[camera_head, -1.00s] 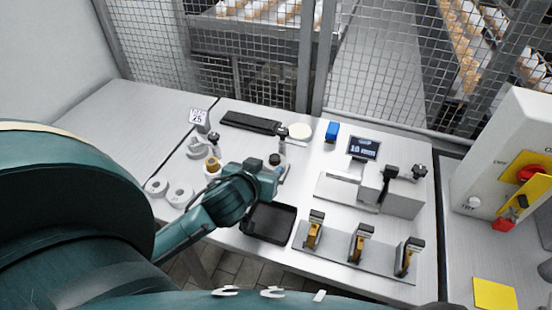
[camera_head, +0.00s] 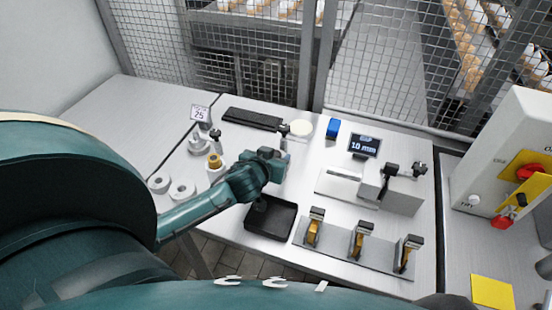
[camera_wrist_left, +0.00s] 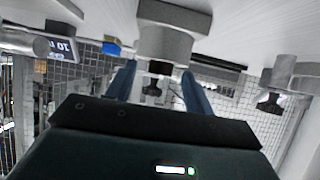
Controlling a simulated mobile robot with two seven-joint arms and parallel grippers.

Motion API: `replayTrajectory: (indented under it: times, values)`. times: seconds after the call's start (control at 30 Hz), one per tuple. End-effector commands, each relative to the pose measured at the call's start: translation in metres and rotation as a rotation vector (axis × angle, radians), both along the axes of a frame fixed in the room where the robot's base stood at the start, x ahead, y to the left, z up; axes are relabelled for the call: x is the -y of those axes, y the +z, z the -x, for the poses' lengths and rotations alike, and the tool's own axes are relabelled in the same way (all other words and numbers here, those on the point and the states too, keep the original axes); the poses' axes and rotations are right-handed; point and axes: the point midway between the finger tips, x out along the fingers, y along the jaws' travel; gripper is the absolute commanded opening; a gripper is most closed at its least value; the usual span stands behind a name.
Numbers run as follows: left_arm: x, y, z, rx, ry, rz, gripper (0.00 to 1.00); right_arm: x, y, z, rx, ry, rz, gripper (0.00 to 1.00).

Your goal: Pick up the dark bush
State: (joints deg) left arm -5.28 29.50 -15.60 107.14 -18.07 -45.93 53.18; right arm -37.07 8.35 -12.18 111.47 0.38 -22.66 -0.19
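My left gripper (camera_head: 280,160) reaches over the middle of the table in the head view. In the left wrist view its two blue fingers (camera_wrist_left: 160,85) are apart, with a gap between them. A grey holder (camera_wrist_left: 172,35) stands straight ahead of that gap, with a short dark piece (camera_wrist_left: 160,68), likely the dark bush, at its end. I cannot tell whether the fingers touch it. In the head view the gripper mostly hides this spot. A gold bush (camera_head: 214,161) stands on a pale holder to the left. My right gripper is not in view.
A black tray (camera_head: 270,234) lies near the front edge, under my left arm. A plate with several gold-and-black pieces (camera_head: 360,240) is to its right. A grey measuring device (camera_head: 400,195) and display (camera_head: 364,146) stand further right. A small post (camera_head: 283,132) stands behind the gripper.

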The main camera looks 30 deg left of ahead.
Motion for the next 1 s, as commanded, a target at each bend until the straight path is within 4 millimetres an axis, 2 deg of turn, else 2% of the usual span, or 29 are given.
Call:
replayTrajectory:
  times: [0.07, 0.6, 0.87, 1.0]
  values:
    - [0.000, 0.000, 0.000, 0.000, 0.000, 0.000, 0.46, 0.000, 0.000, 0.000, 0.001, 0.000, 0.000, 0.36]
    - [0.000, 0.000, 0.000, 0.000, 0.001, 0.000, 0.02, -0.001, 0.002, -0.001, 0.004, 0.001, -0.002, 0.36]
    - [0.000, 0.003, 0.000, 0.002, 0.000, 0.000, 0.02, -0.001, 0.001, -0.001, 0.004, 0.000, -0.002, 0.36]
    - [0.000, 0.020, -0.001, 0.006, 0.002, 0.000, 0.02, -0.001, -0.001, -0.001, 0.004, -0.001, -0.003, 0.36]
